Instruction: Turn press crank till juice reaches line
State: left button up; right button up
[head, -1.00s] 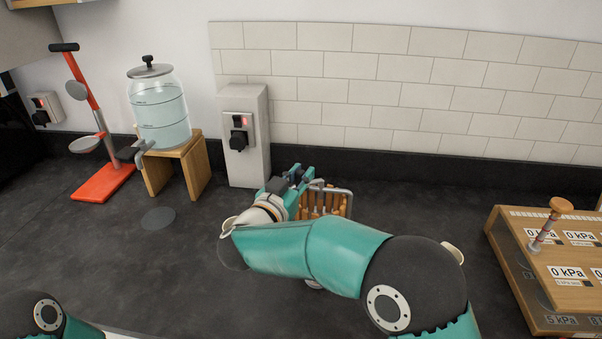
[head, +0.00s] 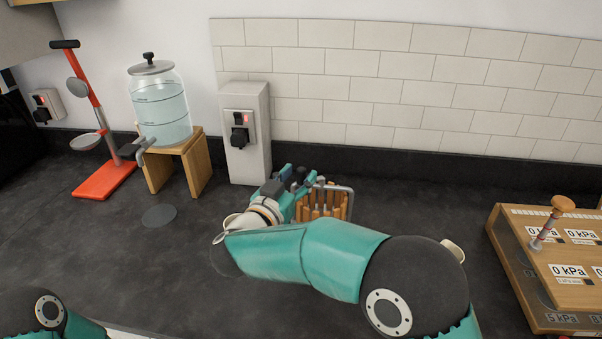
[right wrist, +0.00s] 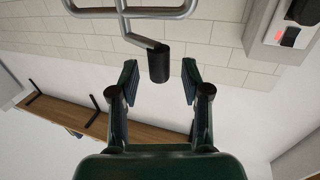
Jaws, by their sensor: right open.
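The press is a basket of upright wooden slats in a grey metal frame (head: 349,205), standing on the counter behind my right arm in the head view. Its lower front is hidden by the arm. The right wrist view shows bent metal bars and a crank arm with a dark cylindrical grip (right wrist: 159,64). My right gripper (right wrist: 160,84) is open, with one finger on each side of that grip and gaps visible on both sides. In the head view the right gripper (head: 290,184) is at the press's left side. No juice or collecting vessel is visible. My left gripper is out of view.
A glass dispenser (head: 161,112) of clear liquid stands on a wooden stand (head: 196,170) at left, beside a red lever stand (head: 105,182). A grey socket post (head: 247,165) is behind the gripper. A wooden gauge box (head: 512,265) is at right.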

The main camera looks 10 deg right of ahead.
jog(key=v, duration=0.5)
jog(key=shift+s+a, duration=0.15)
jog(key=shift+f, duration=0.1)
dwell(1.0)
